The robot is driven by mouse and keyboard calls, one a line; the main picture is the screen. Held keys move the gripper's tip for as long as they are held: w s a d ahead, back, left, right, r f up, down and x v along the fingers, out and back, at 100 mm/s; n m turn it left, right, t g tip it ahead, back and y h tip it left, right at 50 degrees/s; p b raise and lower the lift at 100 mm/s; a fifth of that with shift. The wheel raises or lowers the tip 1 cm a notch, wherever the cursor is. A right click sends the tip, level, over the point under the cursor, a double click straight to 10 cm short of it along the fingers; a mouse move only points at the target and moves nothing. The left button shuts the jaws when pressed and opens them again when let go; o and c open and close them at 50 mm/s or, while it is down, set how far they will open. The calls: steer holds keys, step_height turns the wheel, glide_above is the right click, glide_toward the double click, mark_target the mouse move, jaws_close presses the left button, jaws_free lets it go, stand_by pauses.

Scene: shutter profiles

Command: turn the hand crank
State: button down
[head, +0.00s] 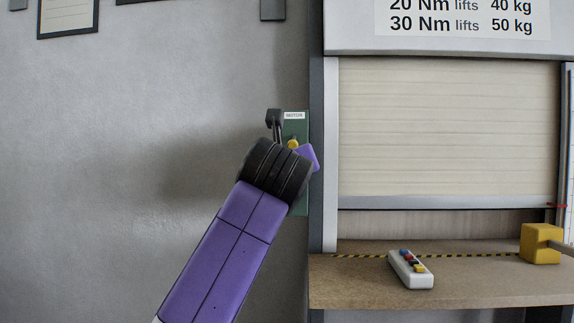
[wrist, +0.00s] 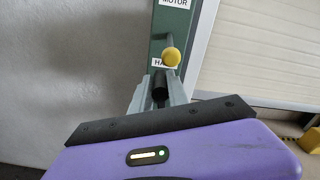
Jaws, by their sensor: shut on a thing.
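My gripper (wrist: 159,80) is shut on a dark cylindrical grip (wrist: 160,90), which looks like the handle of the hand crank. Its grey fingers stand on either side of the grip. The rest of the crank is hidden. The narrow green panel (wrist: 157,48) behind carries a "MOTOR" label on top and a "HAND" label lower down. A lever with a yellow knob (wrist: 170,57) sits at the "HAND" label, just beyond the fingertips. In the head view my black wrist covers much of the green panel (head: 301,205), and the yellow knob (head: 293,143) shows above it.
Right of the panel are a frame post (head: 331,150) and a cream shutter (head: 450,130), its bottom bar above the wooden counter (head: 350,285). A white remote-like box (head: 400,273) and a yellow block (head: 538,243) are on the counter. Bare wall lies left.

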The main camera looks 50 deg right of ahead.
steer(key=shift+s+d+f, duration=0.1)
steer(key=shift+f, duration=0.05)
steer(key=c, duration=1.3)
jaws_free()
steer(key=p+v, duration=0.1)
steer(key=v, duration=0.7)
